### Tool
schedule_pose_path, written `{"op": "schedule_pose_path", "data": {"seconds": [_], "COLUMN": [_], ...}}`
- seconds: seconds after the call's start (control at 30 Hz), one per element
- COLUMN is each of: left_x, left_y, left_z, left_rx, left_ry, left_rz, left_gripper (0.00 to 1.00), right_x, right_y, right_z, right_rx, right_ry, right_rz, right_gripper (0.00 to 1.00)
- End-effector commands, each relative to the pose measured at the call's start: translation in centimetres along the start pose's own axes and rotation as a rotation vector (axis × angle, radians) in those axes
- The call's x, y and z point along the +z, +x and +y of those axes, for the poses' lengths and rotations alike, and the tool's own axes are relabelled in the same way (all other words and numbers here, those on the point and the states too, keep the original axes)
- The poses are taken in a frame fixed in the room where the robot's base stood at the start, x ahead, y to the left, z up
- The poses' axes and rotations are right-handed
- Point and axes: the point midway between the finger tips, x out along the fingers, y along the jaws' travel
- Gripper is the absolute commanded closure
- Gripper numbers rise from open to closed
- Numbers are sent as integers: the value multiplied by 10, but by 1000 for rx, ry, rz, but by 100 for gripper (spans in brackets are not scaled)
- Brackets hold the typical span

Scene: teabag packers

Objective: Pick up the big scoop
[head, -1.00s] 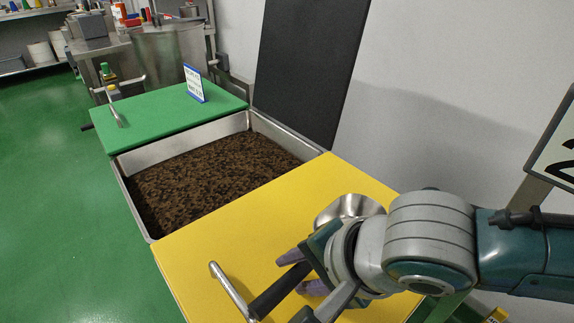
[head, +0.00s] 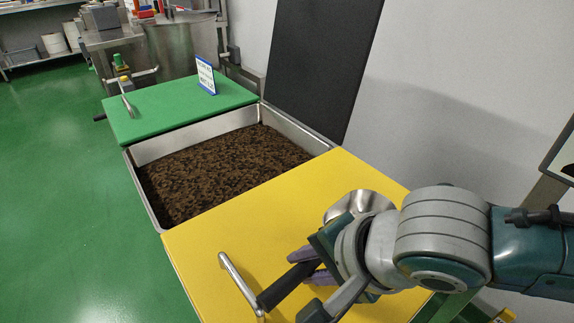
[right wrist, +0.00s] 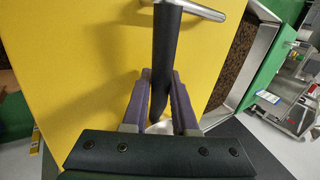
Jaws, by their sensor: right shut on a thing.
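The big scoop has a black handle (head: 287,286) and a shiny metal bowl (head: 358,203). It is over the yellow lid, and I cannot tell whether it touches it. My right gripper (head: 305,266) is shut on the handle, with its purple fingers on either side. In the right wrist view the black handle (right wrist: 163,55) runs between the fingers of my right gripper (right wrist: 161,80). My right gripper and wrist hide the middle of the scoop. My left gripper is not in view.
The yellow lid (head: 215,240) has a metal bar handle (head: 238,281). Beyond it is a steel bin (head: 150,200) of dark tea leaves (head: 220,170), then a green lid (head: 165,110) with a small sign (head: 206,76). A black panel (head: 318,60) stands against the wall.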

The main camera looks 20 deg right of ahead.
Motion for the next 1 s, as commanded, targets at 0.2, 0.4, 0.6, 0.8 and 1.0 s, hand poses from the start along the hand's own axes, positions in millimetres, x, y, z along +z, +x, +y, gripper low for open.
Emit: {"op": "schedule_pose_path", "data": {"seconds": [0.2,0.4,0.6,0.8,1.0], "left_x": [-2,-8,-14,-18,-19], "left_y": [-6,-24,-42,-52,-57], "left_z": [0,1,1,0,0], "left_rx": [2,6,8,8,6], "left_ry": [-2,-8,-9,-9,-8], "left_rz": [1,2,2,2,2], "left_gripper": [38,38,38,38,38], "right_x": [0,0,0,0,0], "right_y": [-11,-49,-103,-143,-163], "right_z": [-8,-34,-70,-97,-110], "right_rx": [-2,-4,-6,-5,-2], "right_ry": [0,1,-1,0,0], "right_rz": [0,-2,-1,-1,-1], "right_gripper": [100,100,100,100,100]}}
